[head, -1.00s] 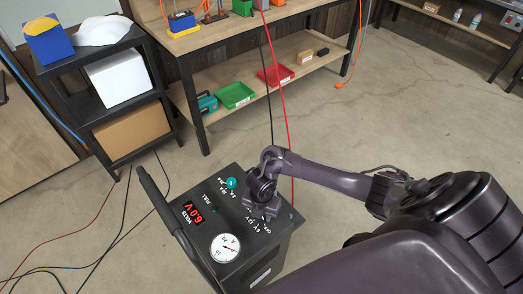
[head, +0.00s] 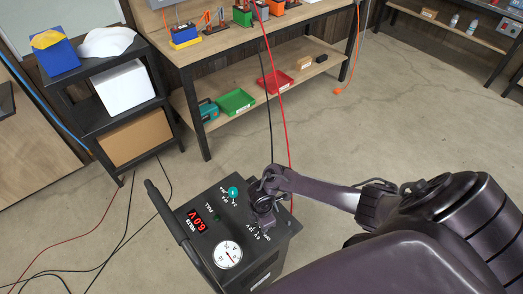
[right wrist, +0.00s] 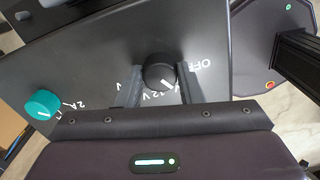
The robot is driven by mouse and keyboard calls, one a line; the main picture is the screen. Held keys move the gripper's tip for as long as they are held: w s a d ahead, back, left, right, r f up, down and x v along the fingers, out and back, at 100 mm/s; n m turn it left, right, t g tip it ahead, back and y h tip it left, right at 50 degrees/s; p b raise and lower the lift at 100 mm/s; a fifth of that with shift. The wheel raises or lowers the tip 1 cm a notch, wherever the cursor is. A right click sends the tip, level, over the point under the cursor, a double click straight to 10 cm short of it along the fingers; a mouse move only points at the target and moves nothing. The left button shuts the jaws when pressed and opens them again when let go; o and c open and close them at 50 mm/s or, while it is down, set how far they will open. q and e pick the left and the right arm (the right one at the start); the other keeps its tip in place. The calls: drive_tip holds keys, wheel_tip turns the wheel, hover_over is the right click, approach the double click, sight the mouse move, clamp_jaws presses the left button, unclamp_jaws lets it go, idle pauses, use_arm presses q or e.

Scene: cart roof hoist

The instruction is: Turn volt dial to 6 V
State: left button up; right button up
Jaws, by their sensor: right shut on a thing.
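The volt dial (right wrist: 160,72) is a black round knob with a white pointer line, on the dark panel of the charger (head: 207,243). In the right wrist view, my right gripper (right wrist: 161,85) has its fingers on either side of the dial and is shut on it. The pointer slants to the lower right, between the 12 V mark and a label partly hidden by a finger. In the head view, my right gripper (head: 260,222) hides the dial. My left gripper is out of view.
A teal knob (head: 233,192) and a round gauge (head: 228,254) sit on the same panel. The charger's handle bar (head: 165,210) runs along its left. A black shelf cart (head: 125,110) and a workbench (head: 215,52) stand behind. Cables lie on the floor at left.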

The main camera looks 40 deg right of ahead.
drive_tip(key=shift+r+m+p, duration=0.1)
drive_tip(key=shift+m+p, duration=0.2)
drive_tip(key=shift+m, duration=0.3)
drive_tip(key=o, duration=1)
drive_tip(key=shift+c, duration=0.2)
wheel_tip(320, 180, up, 8)
drive_tip(key=shift+f+p, duration=0.15)
drive_tip(key=shift+p, duration=0.4)
